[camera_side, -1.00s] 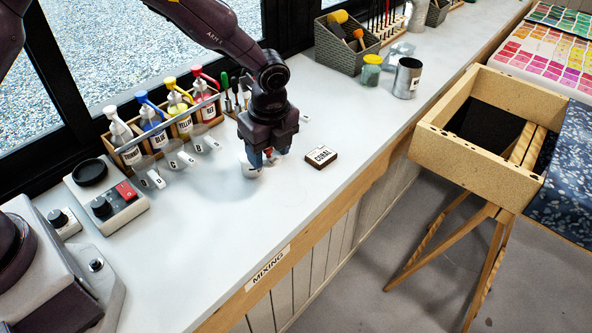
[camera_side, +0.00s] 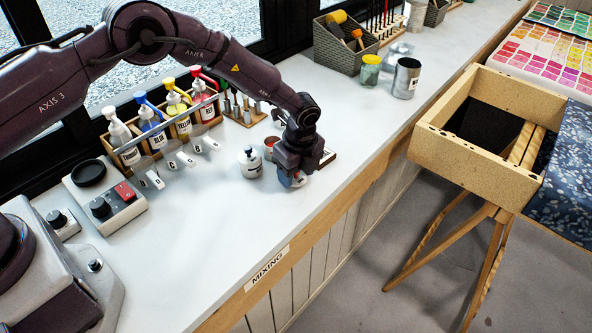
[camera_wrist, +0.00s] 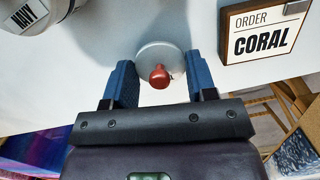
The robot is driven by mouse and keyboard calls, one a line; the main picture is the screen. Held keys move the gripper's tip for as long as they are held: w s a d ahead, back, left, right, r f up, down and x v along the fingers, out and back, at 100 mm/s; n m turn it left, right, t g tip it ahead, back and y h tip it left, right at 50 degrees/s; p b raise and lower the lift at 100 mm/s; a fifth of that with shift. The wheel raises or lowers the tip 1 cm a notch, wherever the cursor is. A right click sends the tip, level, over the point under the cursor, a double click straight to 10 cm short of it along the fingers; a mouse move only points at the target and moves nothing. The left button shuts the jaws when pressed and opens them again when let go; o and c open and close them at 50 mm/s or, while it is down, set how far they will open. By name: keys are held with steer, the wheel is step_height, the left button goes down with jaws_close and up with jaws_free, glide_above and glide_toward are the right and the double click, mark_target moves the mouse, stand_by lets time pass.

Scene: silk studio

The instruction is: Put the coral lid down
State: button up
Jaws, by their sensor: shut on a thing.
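The coral lid is a pale round disc with a coral-red knob (camera_wrist: 160,75), between the blue fingers of my gripper (camera_wrist: 155,82) in the wrist view. The fingers are shut on it. In the side view my gripper (camera_side: 292,180) is low over the bench's front part, to the right of the white navy jar (camera_side: 250,165). I cannot tell whether the lid touches the bench. A small pot with a reddish top (camera_side: 270,146) stands behind, partly hidden by my wrist.
The "ORDER CORAL" card block (camera_wrist: 262,32) is close by, right of the lid in the wrist view. The bench's front edge (camera_side: 310,212) is near my gripper. Pump bottles (camera_side: 153,127) stand at the back left.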

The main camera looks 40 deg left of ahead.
steer(key=shift+f, duration=0.15)
steer(key=o, duration=1)
steer(key=shift+c, duration=0.2)
